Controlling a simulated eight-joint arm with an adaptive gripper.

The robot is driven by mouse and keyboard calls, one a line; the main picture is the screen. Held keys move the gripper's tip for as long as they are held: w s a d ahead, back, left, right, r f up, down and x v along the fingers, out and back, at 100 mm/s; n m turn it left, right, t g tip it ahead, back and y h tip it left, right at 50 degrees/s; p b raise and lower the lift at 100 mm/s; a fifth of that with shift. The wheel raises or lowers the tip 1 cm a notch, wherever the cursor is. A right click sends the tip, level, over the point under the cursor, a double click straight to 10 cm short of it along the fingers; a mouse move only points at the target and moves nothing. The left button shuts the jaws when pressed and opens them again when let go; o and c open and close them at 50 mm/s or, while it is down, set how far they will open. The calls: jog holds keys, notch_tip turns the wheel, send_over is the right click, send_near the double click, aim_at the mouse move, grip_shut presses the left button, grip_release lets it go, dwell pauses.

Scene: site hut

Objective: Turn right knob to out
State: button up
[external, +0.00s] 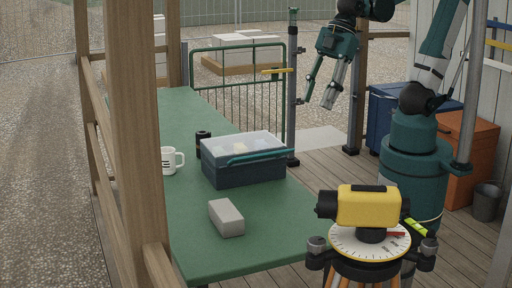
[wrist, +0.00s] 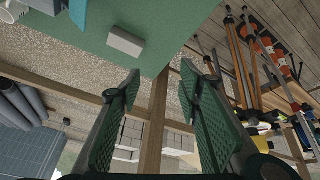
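A yellow survey instrument (external: 368,207) stands on a round white dial plate (external: 345,240) with a red mark, on a tripod in the front right of the external view. A grey-topped dark knob (external: 429,246) sits at the plate's right side, and a similar knob (external: 316,245) at its left. Any "out" label is too small to read. My gripper (external: 317,101) hangs high beyond the instrument, well apart from both knobs. In the wrist view its two green-padded fingers (wrist: 163,72) are spread with nothing between them. I cannot make out the knobs there.
A green table (external: 270,240) holds a grey block (external: 226,217), a lidded blue box (external: 243,160), a white mug (external: 169,160) and a black cylinder (external: 203,144). A wooden post (external: 137,130) stands at the left. Blue and orange (external: 466,150) containers stand behind my base.

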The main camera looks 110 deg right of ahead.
jog(key=w+a+r+n+g+y+p, duration=0.1)
jog(key=w+a+n, duration=0.2)
jog(key=a, duration=0.3)
jog(key=w+a+r+n+g+p, duration=0.2)
jog(key=w+a+n, duration=0.2)
jog(key=a, duration=0.3)
jog(key=w+a+r+n+g+y+p, duration=0.1)
jog(key=w+a+n, duration=0.2)
jog(key=a, duration=0.3)
jog(key=w+a+f+n+g+p, duration=0.1)
jog(key=a+n, duration=0.4)
jog(key=a, duration=0.6)
jog(key=w+a+f+n+g+p, duration=0.2)
jog(key=a+n, duration=0.4)
jog(key=a, duration=0.6)
jog(key=shift+w+f+g, duration=0.25)
jog(key=shift+f+g, duration=0.45)
jog(key=shift+f, duration=0.25)
jog(key=shift+f, duration=0.1)
jog(key=shift+p+x, duration=0.35)
jog(key=shift+x, duration=3.45)
jog(key=shift+d, duration=0.15)
jog(key=c, duration=0.8)
